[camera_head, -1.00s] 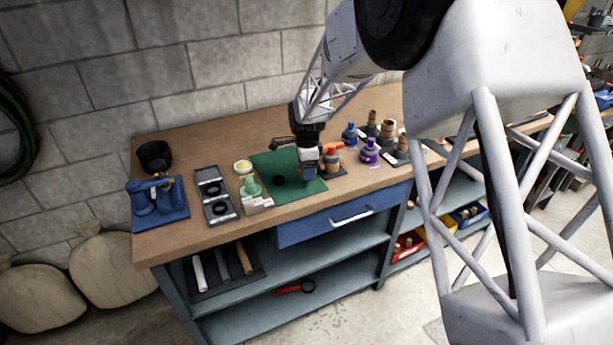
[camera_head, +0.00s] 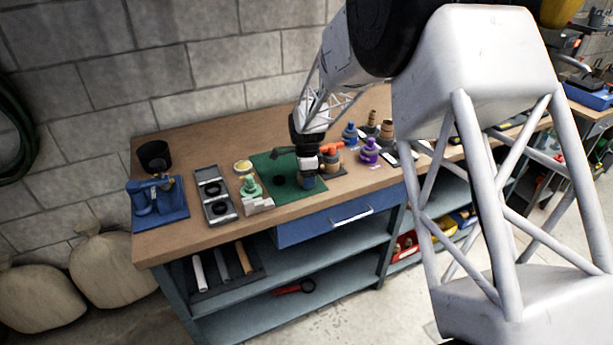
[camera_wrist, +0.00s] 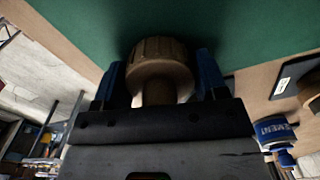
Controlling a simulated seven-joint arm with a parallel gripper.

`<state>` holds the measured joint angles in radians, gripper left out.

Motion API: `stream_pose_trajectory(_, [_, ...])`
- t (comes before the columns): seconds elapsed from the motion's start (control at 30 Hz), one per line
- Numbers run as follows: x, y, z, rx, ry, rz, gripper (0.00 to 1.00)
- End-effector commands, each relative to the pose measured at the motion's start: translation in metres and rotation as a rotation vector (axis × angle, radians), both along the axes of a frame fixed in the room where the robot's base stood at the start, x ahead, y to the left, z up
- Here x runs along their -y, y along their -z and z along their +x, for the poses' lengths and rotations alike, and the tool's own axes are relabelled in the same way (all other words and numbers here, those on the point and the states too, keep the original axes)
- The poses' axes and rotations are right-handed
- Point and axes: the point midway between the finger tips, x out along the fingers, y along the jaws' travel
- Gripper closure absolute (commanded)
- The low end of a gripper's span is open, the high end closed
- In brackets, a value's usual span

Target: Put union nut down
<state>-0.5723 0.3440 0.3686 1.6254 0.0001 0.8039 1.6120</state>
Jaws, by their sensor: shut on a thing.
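A brown, ribbed union nut (camera_wrist: 160,62) sits between the two blue fingers of my gripper (camera_wrist: 162,85) in the wrist view. The gripper is shut on it. The nut is close over the green mat (camera_wrist: 240,25); I cannot tell whether it touches. In the head view my gripper (camera_head: 307,182) is low over the front right part of the green mat (camera_head: 290,198), and the nut is hidden there. A small black round thing (camera_head: 279,180) lies on the mat to the left of the gripper.
A green fitting (camera_head: 251,187) and a stepped grey block (camera_head: 259,205) are at left. The bench's front edge is near.

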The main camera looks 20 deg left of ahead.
Motion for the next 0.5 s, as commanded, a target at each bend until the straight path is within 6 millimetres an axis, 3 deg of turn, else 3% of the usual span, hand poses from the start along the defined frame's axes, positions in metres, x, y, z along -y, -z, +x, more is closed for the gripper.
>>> stream_pose_trajectory(0.27, [0.0000,0.0026,0.0000,0.000,0.000,0.000,0.60])
stream_pose_trajectory(0.3, [0.0000,0.0026,0.0000,0.000,0.000,0.000,0.31])
stream_pose_trajectory(0.43, [0.0000,0.0025,0.0000,0.000,0.000,0.000,0.11])
stream_pose_trajectory(0.5, [0.0000,0.0025,0.0000,0.000,0.000,0.000,0.08])
